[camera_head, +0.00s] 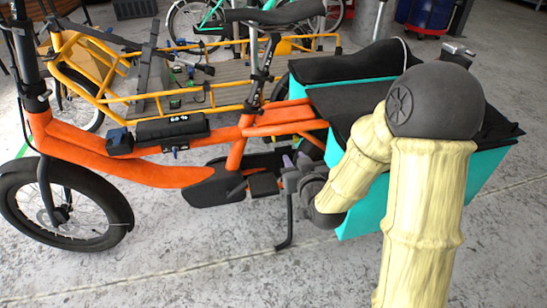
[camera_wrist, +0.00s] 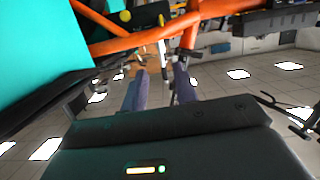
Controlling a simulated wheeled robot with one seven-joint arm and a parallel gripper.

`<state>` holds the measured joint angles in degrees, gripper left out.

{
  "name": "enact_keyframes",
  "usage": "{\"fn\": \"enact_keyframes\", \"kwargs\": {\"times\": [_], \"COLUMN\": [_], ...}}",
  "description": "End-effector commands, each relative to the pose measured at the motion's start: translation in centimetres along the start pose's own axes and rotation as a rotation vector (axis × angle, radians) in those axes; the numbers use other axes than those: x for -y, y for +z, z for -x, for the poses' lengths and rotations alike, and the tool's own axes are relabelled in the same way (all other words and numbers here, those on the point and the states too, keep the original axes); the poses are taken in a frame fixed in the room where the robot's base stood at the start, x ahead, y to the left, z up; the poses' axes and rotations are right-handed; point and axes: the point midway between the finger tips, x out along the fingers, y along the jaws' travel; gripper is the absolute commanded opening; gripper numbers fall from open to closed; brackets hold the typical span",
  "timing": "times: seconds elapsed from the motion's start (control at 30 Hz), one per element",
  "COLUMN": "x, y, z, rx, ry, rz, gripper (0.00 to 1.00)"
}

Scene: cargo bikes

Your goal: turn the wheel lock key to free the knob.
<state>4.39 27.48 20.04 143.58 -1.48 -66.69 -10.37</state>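An orange cargo bike (camera_head: 110,165) stands across the head view, with a teal pannier (camera_head: 362,208) at its rear. My gripper (camera_head: 296,160) is low beside the rear of the orange frame, partly hidden by my arm. In the wrist view my gripper (camera_wrist: 160,70) has its two purple-grey fingers apart, with a visible gap between them. Small yellow and dark parts (camera_wrist: 162,48) show beyond the fingertips, below the orange tubes (camera_wrist: 200,15). I cannot tell whether these are the wheel lock, its key or the knob. In the head view the pannier and my arm cover most of the rear wheel area.
A teal surface (camera_wrist: 35,45) fills the upper left of the wrist view, close to the gripper. A kickstand (camera_head: 287,225) stands below the orange bike. A yellow cargo bike (camera_head: 90,75) is behind it. The concrete floor (camera_head: 180,270) in front is clear.

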Motion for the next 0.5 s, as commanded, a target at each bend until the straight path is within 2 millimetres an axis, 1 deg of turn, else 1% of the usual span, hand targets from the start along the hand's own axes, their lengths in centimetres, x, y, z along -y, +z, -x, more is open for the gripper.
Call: {"fn": "enact_keyframes", "kwargs": {"times": [0.03, 0.2, 0.33, 0.5], "x": [0.2, 0.9, 1.4, 1.5], "y": [2.5, 5.5, 6.9, 7.1], "z": [-0.8, -2.0, -2.5, -2.7], "rx": [-0.026, -0.125, -0.186, -0.220], "ry": [0.000, -0.003, -0.003, 0.000], "rz": [-0.003, -0.011, -0.019, -0.023], "gripper": [0.29, 0.29, 0.29, 0.29]}}
